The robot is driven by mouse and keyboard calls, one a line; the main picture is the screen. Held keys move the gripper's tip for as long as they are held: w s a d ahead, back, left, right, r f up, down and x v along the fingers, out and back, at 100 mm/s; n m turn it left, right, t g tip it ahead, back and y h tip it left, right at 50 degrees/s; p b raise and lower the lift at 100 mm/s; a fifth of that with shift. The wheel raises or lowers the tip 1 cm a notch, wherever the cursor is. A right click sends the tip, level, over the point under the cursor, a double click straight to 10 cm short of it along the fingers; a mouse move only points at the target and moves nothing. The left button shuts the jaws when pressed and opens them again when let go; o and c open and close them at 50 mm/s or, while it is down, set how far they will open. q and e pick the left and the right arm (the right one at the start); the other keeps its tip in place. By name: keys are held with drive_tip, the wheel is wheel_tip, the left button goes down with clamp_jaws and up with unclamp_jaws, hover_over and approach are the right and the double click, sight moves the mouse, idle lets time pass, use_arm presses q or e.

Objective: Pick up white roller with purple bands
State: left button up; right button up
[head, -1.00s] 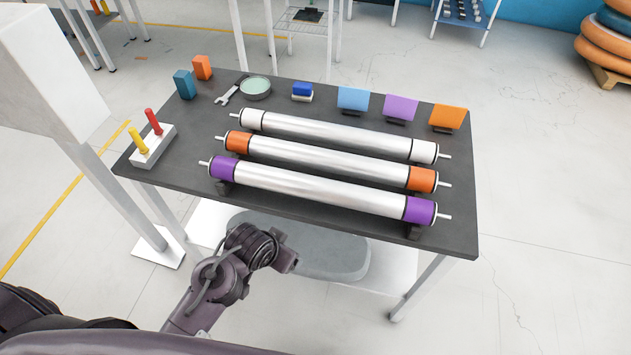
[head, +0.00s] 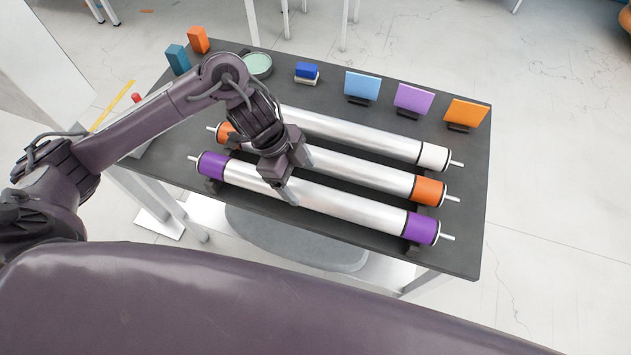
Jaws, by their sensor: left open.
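The roller with purple bands (head: 345,210) lies at the near side of the dark table, silvery-white along its length with a purple band at each end. It rests on dark supports. My left gripper (head: 298,176) is over the rollers, left of their middle, with its jaws open. One finger reaches down in front of the purple-banded roller's body and hides a small part of it. I cannot tell whether it touches. The gripper holds nothing that I can see. My right gripper is not in view.
The orange-banded roller (head: 355,170) lies just behind, and the white-banded roller (head: 365,136) behind that. Blue (head: 362,86), purple (head: 413,98) and orange (head: 465,112) cards stand at the back right. A round dish (head: 259,65) stands at the back left.

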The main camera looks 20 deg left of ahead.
sight(308, 190)
use_arm(q)
drive_tip(key=shift+s+f, duration=0.3)
drive_tip(key=shift+f, duration=0.1)
drive_tip(key=x, duration=0.3)
drive_tip(key=shift+s+d+r, duration=0.15)
drive_tip(key=shift+d, duration=0.1)
drive_tip(key=x, duration=0.2)
drive_tip(key=shift+f, duration=0.25)
drive_tip(key=shift+d+f, duration=0.15)
drive_tip(key=shift+f, duration=0.25)
drive_tip(key=shift+d+f, duration=0.1)
drive_tip(key=shift+f, duration=0.05)
drive_tip(key=c, duration=1.6)
drive_tip(key=shift+w, duration=0.2)
drive_tip(key=shift+c, duration=0.2)
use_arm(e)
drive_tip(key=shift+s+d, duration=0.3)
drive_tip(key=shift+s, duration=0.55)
